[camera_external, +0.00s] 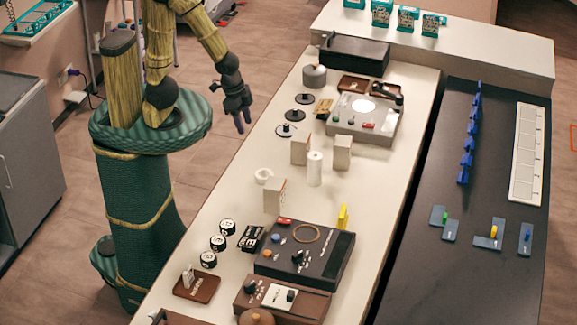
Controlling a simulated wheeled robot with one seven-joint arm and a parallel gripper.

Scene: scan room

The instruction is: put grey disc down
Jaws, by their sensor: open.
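My gripper (243,121) hangs fingers down with its jaws open, just left of the white table's edge, and nothing shows between its fingers. Three small flat discs with knobs lie in a row on the table near that edge. The nearest disc (286,131) has a pale rim and dark middle; the middle disc (294,115) and far disc (305,98) look dark. I cannot tell for sure which one is the grey disc. All are apart from my gripper, to its right. A squat grey canister (314,76) stands behind them.
The white table (235,190) carries a grey device (364,120) with a lit round plate, beige blocks (300,151), a white cylinder (315,168) and a black console (303,255). A dark counter (430,185) lies to the right.

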